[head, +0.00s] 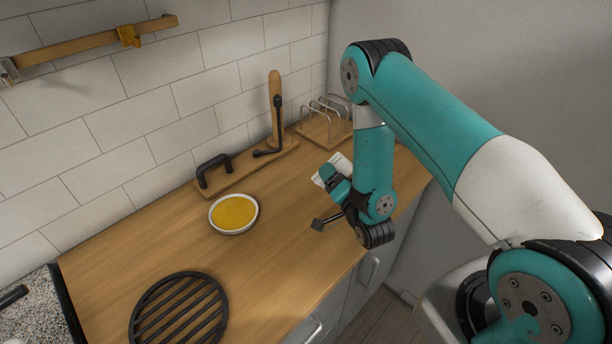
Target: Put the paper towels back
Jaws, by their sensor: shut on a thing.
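A white piece that looks like the paper towels (341,162) shows at my gripper, mostly hidden behind it. My gripper (328,178) is shut on it, over the right part of the wooden counter. Whether the paper towels touch the counter is hard to tell. A wooden stand with an upright peg (275,105), a black side arm and a black handle (213,172) stands against the tiled wall, left of my gripper. Its peg is bare.
A wooden rack with metal loops (322,128) stands behind my gripper. A white bowl of yellow contents (234,214) and a black round grate (180,312) lie on the counter (265,262). A wooden rail (95,42) is on the wall. The counter's middle is clear.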

